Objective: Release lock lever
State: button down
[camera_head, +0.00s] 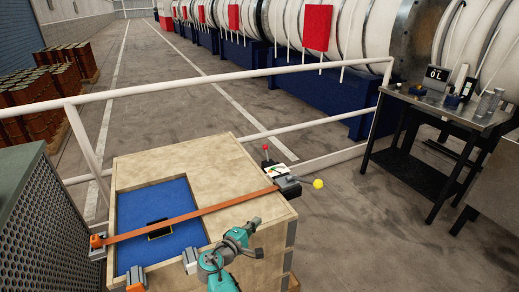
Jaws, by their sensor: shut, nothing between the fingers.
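A wooden crate (215,165) with a blue recess (172,197) stands in the foreground. An orange strap (190,217) crosses its top to a dark buckle (288,186) at the right edge. A yellow knob (318,184) sticks out beside the buckle. A small lever with a red knob (266,147) stands upright by a pale plate (274,171) behind the crate. I cannot tell which is the lock lever. My gripper (252,226), small at the end of my teal arm, appears shut and empty over the crate's front right, apart from both knobs. Its fingers are hard to make out.
A white railing (240,80) runs behind the crate. A dark metal table (440,108) with a display and bottles stands at the right. A perforated grey cabinet (50,225) is at the left. Concrete floor right of the crate is clear.

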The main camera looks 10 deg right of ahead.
aim_at(265, 147)
jog(key=i, duration=1.5)
